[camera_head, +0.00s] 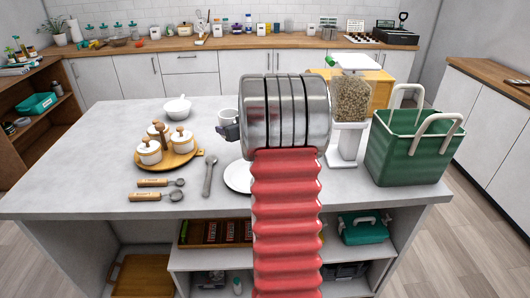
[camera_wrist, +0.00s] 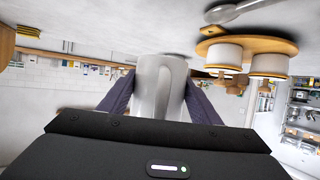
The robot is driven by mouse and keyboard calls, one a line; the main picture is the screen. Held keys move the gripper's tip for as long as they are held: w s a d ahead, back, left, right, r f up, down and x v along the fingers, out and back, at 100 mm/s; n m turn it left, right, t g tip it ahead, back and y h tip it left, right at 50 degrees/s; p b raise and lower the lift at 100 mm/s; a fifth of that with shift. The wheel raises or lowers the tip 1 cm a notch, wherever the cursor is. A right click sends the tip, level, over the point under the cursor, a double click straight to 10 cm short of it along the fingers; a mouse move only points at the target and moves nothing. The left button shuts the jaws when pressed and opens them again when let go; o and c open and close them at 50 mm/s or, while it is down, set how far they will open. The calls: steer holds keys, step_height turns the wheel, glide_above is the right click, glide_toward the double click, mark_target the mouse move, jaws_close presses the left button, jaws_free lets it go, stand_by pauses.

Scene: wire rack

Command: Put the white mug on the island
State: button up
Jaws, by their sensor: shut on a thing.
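The white mug (camera_wrist: 158,88) is between the two dark fingers of my gripper (camera_wrist: 160,98) in the wrist view, and the gripper is shut on it. In the head view the mug (camera_head: 227,115) shows just left of my silver wrist, partly hidden by the gripper (camera_head: 228,130). It is over the far middle part of the grey island (camera_head: 110,120). The mug's end is close to the island top in the wrist view; I cannot tell whether it touches.
A wooden tray (camera_head: 193,158) with lidded white jars stands left of the mug. A white bowl (camera_head: 177,108) is behind it. A white plate (camera_head: 238,178), partly hidden, a spoon (camera_head: 209,176) and a grain dispenser (camera_head: 349,100) are near. A green basket (camera_head: 405,150) stands right. The island's left side is clear.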

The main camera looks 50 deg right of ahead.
steer(key=s+d+m+h, duration=0.1)
steer(key=s+d, duration=0.6)
steer(key=d, duration=0.3)
steer(key=shift+s+d+r+g, duration=0.15)
steer(key=shift+s+d+g, duration=0.15)
steer(key=shift+s+d, duration=0.05)
steer(key=shift+h, duration=0.3)
steer(key=shift+f, duration=3.1)
steer(key=shift+f, duration=1.9)
steer(key=shift+f, duration=0.1)
steer(key=o, duration=1.2)
steer(key=shift+o, duration=0.2)
